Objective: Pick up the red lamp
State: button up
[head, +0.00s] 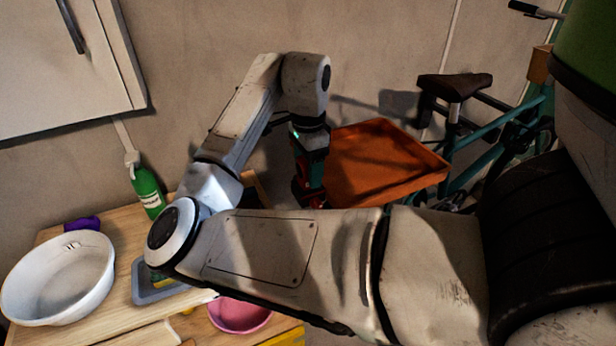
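My gripper (310,182) hangs pointing down beside the left edge of an orange-red tray-like surface. Small red and dark parts show around its lower end, but I cannot tell whether they belong to the red lamp or to the gripper. No lamp is clearly recognisable. My forearm covers the area under the gripper, so its fingertips and any hold are unclear.
The orange-red tray (385,165) is right of the gripper, before a teal bicycle (462,150). On the wooden table (120,230) are a white basin (60,280), green bottle (148,188), purple item (82,223) and grey tray (145,290). A pink bowl (240,316) is near the front.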

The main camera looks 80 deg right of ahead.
jog(key=c, duration=0.9)
jog(key=shift+r, duration=0.15)
